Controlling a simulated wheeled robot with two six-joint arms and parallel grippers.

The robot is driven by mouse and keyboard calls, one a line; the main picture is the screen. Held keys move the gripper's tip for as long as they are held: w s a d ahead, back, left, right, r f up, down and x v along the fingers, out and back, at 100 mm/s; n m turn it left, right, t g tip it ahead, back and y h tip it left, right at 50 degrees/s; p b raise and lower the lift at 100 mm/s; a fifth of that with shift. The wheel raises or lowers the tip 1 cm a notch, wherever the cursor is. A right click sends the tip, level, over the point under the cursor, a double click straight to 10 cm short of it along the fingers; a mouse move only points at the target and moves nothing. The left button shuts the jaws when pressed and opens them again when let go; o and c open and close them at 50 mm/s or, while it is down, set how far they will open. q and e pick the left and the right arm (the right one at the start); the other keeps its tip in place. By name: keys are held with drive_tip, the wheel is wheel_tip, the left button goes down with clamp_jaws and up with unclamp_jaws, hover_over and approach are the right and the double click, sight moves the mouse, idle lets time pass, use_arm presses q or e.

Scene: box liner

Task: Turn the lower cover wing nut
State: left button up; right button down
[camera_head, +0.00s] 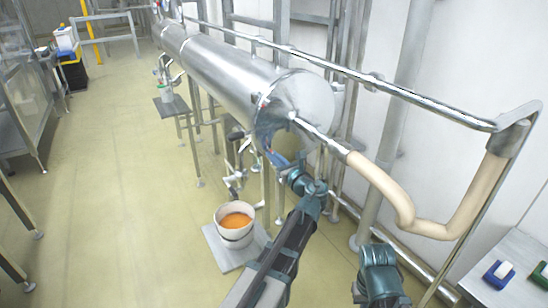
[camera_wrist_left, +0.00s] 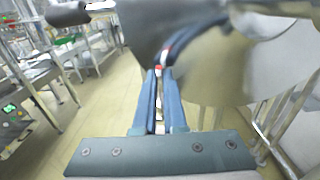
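The steel cylinder's round end cover (camera_head: 296,105) shows in the head view. My left gripper (camera_head: 274,157) is at the cover's lower edge, at the end of my left arm. In the left wrist view, two blue fingers (camera_wrist_left: 159,72) point at a blurred, dark grey shiny surface (camera_wrist_left: 165,22) with a curved blue reflection on it. The fingers are close together with a narrow gap. I cannot make out the lower wing nut; it is hidden or too small, and I cannot tell if the fingers touch it. My right gripper is not visible; a teal part of my right arm shows low in the head view.
A white bucket with orange contents (camera_head: 237,222) stands on a grey plate (camera_head: 222,250) below the cover. Steel legs stand under the cylinder.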

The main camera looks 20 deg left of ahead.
use_arm(q)
clamp_jaws()
drive_tip(key=n, duration=0.4)
drive_tip(key=s+n, duration=0.1)
drive_tip(key=n, duration=0.4)
drive_tip(key=a+f+n+b, duration=0.1)
drive_tip(key=n, duration=0.4)
drive_tip(key=shift+s+f, duration=0.1)
drive_tip(key=shift+s, duration=0.05)
drive_tip(key=shift+f+n+b, duration=0.15)
drive_tip(key=shift+n+b, duration=0.05)
drive_tip(key=shift+n, duration=1)
drive_tip(key=shift+f+n+b, duration=0.1)
drive_tip(key=shift+n+b, duration=0.1)
drive_tip(key=shift+n, duration=1)
drive_tip(key=o, duration=0.6)
unclamp_jaws()
